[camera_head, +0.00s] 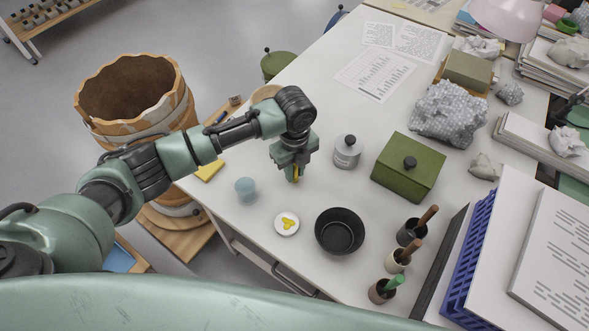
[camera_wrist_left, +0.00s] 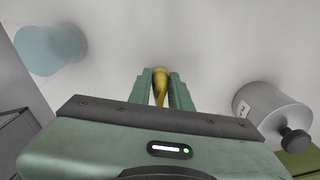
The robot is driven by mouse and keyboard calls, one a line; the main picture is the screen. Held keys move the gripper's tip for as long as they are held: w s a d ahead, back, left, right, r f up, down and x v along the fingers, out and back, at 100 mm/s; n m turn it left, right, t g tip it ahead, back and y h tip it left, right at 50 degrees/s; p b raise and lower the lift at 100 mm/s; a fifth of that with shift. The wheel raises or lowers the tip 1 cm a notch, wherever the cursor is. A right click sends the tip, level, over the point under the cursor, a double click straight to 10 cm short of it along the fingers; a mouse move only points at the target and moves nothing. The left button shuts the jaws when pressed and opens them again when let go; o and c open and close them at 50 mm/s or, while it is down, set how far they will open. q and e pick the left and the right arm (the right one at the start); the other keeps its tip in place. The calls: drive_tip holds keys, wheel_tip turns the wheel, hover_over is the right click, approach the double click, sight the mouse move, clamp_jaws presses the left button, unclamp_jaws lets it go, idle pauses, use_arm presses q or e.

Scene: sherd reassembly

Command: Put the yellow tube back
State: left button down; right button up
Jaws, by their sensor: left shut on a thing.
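My left gripper (camera_head: 294,172) is shut on the yellow tube (camera_head: 295,174), over the white table (camera_head: 235,220). In the left wrist view the yellow tube (camera_wrist_left: 160,84) shows between the two fingers of my left gripper (camera_wrist_left: 160,86). Most of the tube is hidden by the fingers in the head view. I cannot tell whether its tip touches the table. My right gripper is not in view.
A blue cup (camera_head: 245,189) stands left of the gripper, a grey canister (camera_head: 347,152) right. A white dish (camera_head: 287,223) with yellow stuff and a black bowl (camera_head: 340,231) are nearer. A green box (camera_head: 408,168) and several brush pots stand right.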

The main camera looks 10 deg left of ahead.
use_arm(q)
drive_tip(key=c, duration=1.3)
unclamp_jaws()
drive_tip(key=shift+f, duration=0.1)
wheel_tip(320, 180, up, 12)
drive_tip(key=shift+r, duration=0.2)
drive_tip(key=shift+s+f, duration=0.1)
